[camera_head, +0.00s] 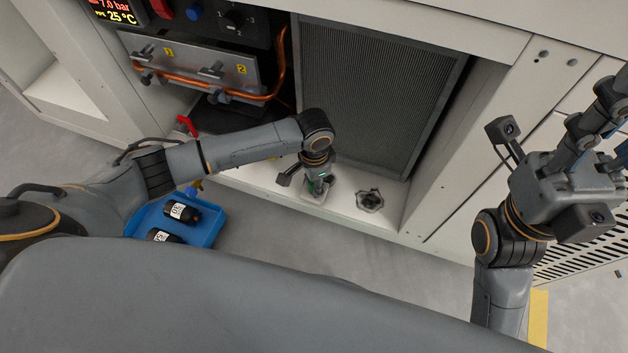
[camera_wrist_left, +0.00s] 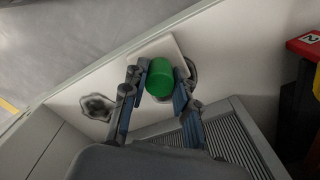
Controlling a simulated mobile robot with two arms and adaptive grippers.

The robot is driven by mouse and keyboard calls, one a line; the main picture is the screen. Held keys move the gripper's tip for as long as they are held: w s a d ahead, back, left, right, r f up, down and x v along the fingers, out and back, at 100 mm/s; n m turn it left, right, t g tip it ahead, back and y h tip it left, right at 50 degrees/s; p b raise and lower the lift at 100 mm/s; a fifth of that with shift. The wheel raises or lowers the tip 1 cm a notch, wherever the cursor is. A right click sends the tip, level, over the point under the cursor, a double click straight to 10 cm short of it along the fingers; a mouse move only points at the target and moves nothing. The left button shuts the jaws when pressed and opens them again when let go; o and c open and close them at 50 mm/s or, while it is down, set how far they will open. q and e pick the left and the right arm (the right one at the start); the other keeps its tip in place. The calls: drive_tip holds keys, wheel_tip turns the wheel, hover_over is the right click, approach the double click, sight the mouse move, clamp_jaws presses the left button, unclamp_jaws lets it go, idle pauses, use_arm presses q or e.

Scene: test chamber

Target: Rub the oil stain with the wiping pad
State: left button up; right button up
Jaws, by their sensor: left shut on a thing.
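My left gripper (camera_head: 318,182) is low over the white ledge of the cabinet, shut on the wiping pad. The pad's green round handle (camera_wrist_left: 160,78) is between the fingers in the left wrist view, with its pale square base (camera_wrist_left: 166,46) against the ledge. A dark, ring-like stain (camera_wrist_left: 97,108) lies on the ledge apart from the pad; it also shows right of the gripper in the head view (camera_head: 369,200). Another dark mark (camera_wrist_left: 192,70) is partly hidden beside the pad. My right gripper (camera_head: 598,115) is raised at the right; its finger opening is unclear.
A blue tray (camera_head: 215,228) with dark bottles (camera_head: 180,211) stands on the floor at the left. A ribbed panel (camera_head: 375,90) rises behind the ledge. Copper pipes and valves (camera_head: 205,70) are at upper left, with a red handle (camera_head: 187,125) below.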

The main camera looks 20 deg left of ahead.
use_arm(q)
drive_tip(key=shift+f, duration=0.3)
drive_tip(key=shift+w, duration=0.1)
